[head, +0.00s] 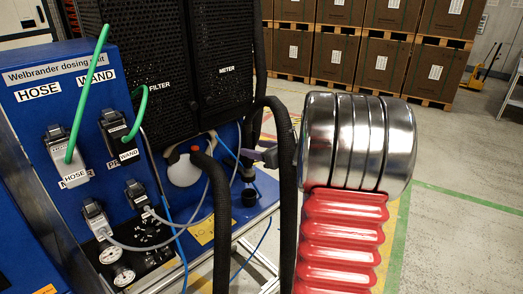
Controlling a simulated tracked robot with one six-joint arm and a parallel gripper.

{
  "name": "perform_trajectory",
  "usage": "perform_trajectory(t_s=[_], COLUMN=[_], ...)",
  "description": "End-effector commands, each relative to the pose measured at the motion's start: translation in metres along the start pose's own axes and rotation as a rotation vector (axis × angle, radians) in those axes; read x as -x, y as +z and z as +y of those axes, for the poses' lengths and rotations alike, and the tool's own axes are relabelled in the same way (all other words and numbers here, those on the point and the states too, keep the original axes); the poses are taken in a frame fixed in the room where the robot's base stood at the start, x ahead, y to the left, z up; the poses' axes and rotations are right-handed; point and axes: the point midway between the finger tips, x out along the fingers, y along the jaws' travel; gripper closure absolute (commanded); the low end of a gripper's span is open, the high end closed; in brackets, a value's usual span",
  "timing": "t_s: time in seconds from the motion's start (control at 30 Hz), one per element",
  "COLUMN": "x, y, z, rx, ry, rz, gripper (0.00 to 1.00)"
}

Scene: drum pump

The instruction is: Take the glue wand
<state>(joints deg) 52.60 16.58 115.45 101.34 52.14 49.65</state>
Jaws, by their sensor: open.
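My gripper (264,155) shows only as a small grey part reaching left from behind my large metal and red arm link. The rest of it is hidden, and nothing is seen held in it. Just left of it, a dark upright piece (248,172) stands at the right end of the blue dosing unit (62,92). I cannot tell for sure whether this is the glue wand. The unit carries a WAND label (98,75) above a grey-black connector (119,137) with a green hose.
Thick black hoses (284,180) hang close to my gripper. Boxes on pallets (335,58) stand behind.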

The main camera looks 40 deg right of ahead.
Motion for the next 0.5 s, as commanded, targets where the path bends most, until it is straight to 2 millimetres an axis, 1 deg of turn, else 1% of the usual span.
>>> perform_trajectory(t_s=[0.2,0.33,0.5], x=[-0.019,-0.026,-0.031], y=[0.0,0.0,0.0], z=[0.001,0.001,0.001], rx=[0.0,-0.001,-0.001], ry=[0.003,0.001,0.001], rz=[0.0,0.0,0.0], gripper=[0.47,0.47,0.47])
